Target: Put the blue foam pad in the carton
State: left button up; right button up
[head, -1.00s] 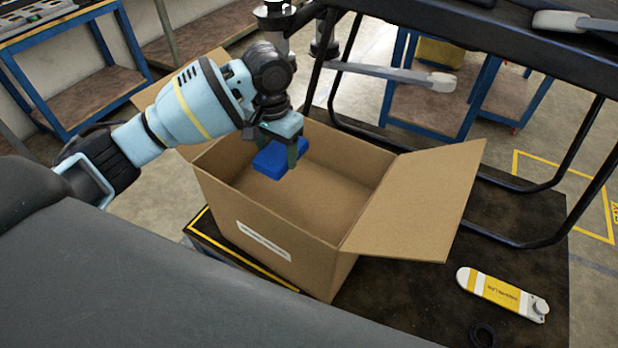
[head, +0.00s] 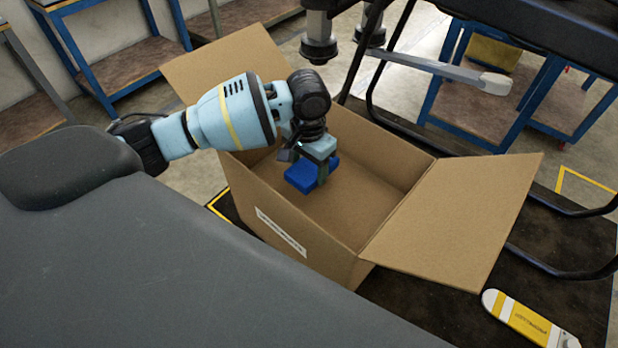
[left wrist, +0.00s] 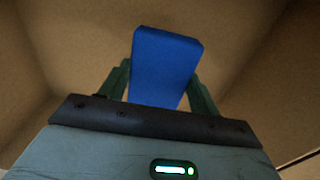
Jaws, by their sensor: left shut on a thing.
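The blue foam pad (head: 301,177) is held between the fingers of my left gripper (head: 318,174). In the left wrist view the pad (left wrist: 165,66) sits between the two fingertips of the left gripper (left wrist: 160,88), with cardboard walls around it. The open brown carton (head: 290,238) stands on a dark table, its flaps folded out. The gripper and pad are over the carton's opening, in its left part; how far above the floor they are is hard to tell. My right gripper is not in view.
A yellow and white folding-type tool (head: 527,318) lies on the dark table (head: 440,312) to the right of the carton. The carton's right flap (head: 455,225) sticks outward. Black frame legs and a grey arm (head: 440,68) stand behind it.

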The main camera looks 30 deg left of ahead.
aim_at(308, 168)
pick_arm(q)
notch_tip(308, 168, down, 5)
jog(key=shift+r+b, duration=0.1)
jog(key=shift+b, duration=0.2)
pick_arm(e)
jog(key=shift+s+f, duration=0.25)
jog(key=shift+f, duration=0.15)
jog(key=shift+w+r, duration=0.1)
pick_arm(q)
jog(key=o, duration=0.9)
jog(key=shift+o, duration=0.2)
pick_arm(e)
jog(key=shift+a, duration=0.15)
pick_arm(q)
jog(key=shift+r, duration=0.15)
notch_tip(308, 168, up, 11)
jog(key=shift+r+p, duration=0.1)
jog(key=shift+p, duration=0.65)
jog(key=shift+r, duration=0.3)
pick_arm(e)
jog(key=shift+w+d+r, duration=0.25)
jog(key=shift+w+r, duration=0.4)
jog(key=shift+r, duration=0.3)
